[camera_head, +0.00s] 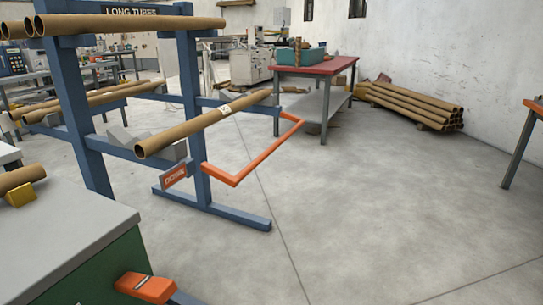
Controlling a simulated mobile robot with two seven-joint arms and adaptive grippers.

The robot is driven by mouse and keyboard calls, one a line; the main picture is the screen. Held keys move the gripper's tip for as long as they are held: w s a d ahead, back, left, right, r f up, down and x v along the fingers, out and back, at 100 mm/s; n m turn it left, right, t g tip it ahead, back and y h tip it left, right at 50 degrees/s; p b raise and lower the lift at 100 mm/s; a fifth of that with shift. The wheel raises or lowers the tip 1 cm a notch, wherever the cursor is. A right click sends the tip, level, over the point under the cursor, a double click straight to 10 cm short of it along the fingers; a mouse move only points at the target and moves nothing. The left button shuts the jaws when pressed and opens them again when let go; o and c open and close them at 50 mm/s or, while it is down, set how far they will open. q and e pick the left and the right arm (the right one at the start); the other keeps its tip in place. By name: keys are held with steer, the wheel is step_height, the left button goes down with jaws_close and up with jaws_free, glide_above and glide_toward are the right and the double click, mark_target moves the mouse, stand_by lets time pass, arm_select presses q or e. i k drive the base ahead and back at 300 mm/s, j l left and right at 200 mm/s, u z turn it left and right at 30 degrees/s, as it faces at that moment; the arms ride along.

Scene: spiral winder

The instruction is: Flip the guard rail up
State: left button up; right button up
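The guard rail (267,153) is an orange U-shaped bar on the right side of a blue tube rack (187,100). It is folded down, sticking out from the rack into the open floor at about the height of the lower tube. Its near end meets the rack by the front post, next to a small orange sign (174,177). Its far end meets the rack's rear part. A cardboard tube (195,125) with a white label lies on the rack arms just behind the rail. Neither of my grippers shows in the head view.
A grey-topped green cabinet (60,235) fills the lower left, with an orange block (146,287) on a blue bar beside it. A red-topped table (315,66) stands behind the rack. Stacked tubes (415,104) lie by the wall. The floor right of the rail is clear.

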mark_target(232, 181)
steer(key=i+l+z, duration=0.1)
steer(key=i+l, duration=0.6)
steer(key=i, duration=0.1)
